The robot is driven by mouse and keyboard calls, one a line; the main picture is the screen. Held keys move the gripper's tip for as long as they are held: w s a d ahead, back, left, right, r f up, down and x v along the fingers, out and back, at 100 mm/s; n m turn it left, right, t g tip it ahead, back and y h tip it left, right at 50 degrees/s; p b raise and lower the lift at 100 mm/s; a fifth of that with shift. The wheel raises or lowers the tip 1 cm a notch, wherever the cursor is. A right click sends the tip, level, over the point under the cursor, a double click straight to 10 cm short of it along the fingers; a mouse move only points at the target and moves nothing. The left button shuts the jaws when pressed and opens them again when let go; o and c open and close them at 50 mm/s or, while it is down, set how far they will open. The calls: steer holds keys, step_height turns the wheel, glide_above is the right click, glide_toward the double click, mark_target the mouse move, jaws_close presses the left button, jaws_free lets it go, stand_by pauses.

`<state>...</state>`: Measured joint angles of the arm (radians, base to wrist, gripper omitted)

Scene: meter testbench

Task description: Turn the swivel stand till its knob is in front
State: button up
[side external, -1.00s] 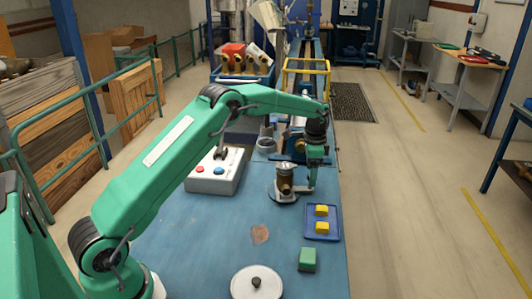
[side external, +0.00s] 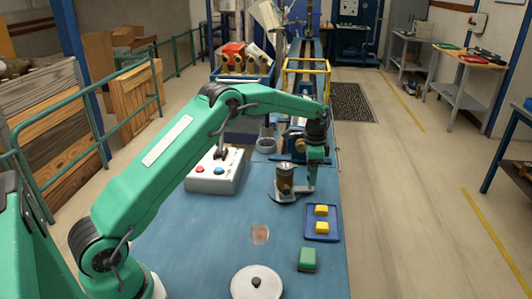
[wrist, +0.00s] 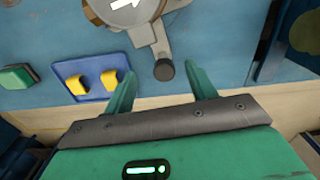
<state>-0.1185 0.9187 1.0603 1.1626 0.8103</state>
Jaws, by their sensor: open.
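The swivel stand (side external: 284,197) is on the blue bench, a low grey base with a brass-coloured meter body (side external: 285,178) upright on it. In the wrist view the stand (wrist: 140,30) is cut off by the top edge, and part of a white arrow shows on top. Its dark round knob (wrist: 164,70) sits at the end of a short grey arm pointing toward my gripper. My gripper (wrist: 161,68) is open, with the knob between its fingertips and a gap visible on both sides. In the side view my gripper (side external: 312,184) is down just right of the stand.
A blue tray (side external: 308,236) with two yellow blocks and a green block (side external: 307,260) lie in front of the stand. A white disc (side external: 257,292) with a black knob is nearer. A grey button box (side external: 215,182) is at left. The bench between is mostly clear.

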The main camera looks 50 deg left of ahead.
steer(key=shift+s+d, duration=0.4)
steer(key=shift+d, duration=0.05)
stand_by(0.9)
steer(key=o, duration=0.4)
steer(key=shift+o, duration=0.2)
steer(key=shift+r, duration=0.15)
steer(key=shift+r, duration=2.6)
steer(key=shift+r, duration=0.1)
